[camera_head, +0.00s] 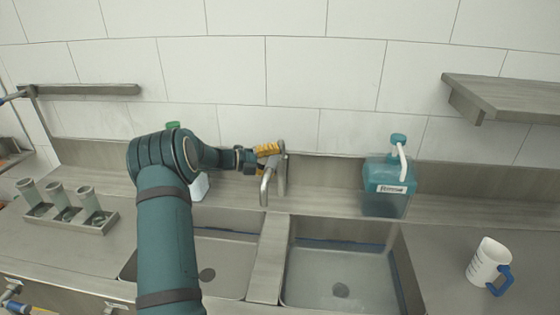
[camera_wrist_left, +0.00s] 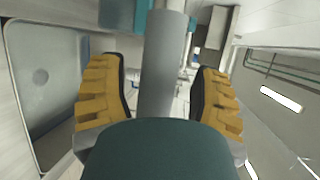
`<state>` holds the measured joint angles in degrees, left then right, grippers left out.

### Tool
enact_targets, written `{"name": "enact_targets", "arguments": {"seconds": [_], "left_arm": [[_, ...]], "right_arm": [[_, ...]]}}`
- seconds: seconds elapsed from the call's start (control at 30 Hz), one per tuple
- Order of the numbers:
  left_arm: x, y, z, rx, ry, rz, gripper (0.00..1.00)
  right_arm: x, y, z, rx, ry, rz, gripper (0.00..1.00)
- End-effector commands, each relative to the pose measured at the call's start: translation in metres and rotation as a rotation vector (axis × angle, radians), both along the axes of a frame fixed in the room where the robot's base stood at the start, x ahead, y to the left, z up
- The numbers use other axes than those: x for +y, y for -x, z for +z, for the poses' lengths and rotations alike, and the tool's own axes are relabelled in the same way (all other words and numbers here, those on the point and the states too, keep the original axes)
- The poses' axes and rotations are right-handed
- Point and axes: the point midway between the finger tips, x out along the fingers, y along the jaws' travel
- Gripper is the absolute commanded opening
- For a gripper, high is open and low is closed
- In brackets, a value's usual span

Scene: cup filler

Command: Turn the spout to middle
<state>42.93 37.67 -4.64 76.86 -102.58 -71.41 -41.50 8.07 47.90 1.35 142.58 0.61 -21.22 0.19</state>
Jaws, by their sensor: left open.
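The grey metal faucet spout (camera_head: 266,186) stands behind the double sink, and its outlet end hangs over the divider between the two basins. My left gripper (camera_head: 266,151) is at the top of the faucet, with its yellow fingers close to the spout. In the left wrist view, a grey tube of the faucet (camera_wrist_left: 166,60) passes between the two spread fingers of my left gripper (camera_wrist_left: 157,88). The fingers are open, with gaps on both sides of the tube. My right gripper is out of view.
The left basin (camera_head: 222,254) and right basin (camera_head: 338,262) lie in front of the faucet. A teal jug (camera_head: 388,180) stands right of it on the back ledge. A white mug with a blue handle (camera_head: 487,259) is on the right counter. A cup rack (camera_head: 90,225) stands at left.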

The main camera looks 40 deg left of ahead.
Motion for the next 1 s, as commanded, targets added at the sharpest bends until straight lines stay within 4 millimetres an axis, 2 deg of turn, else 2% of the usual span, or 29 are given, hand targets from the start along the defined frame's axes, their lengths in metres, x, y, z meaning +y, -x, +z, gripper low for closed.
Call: {"name": "enact_targets", "arguments": {"seconds": [0.2,0.4,0.6,0.9,0.97,1.0], "left_arm": [[0.028,0.037,0.009,-0.001,-0.002,0.005,0.64],[0.047,0.064,0.015,0.0,-0.002,0.004,0.64],[0.055,0.075,0.018,-0.002,-0.002,0.003,0.64],[0.056,0.077,0.018,-0.002,-0.002,0.003,0.65],[0.056,0.077,0.018,0.002,0.003,0.005,0.44],[0.055,0.077,0.019,0.007,0.014,0.008,0.3]], "right_arm": [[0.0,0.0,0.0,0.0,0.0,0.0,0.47],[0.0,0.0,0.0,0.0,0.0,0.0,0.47],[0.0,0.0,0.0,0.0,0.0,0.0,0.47],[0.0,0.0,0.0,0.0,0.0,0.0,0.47],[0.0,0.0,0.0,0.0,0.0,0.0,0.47],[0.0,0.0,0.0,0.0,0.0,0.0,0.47]]}}
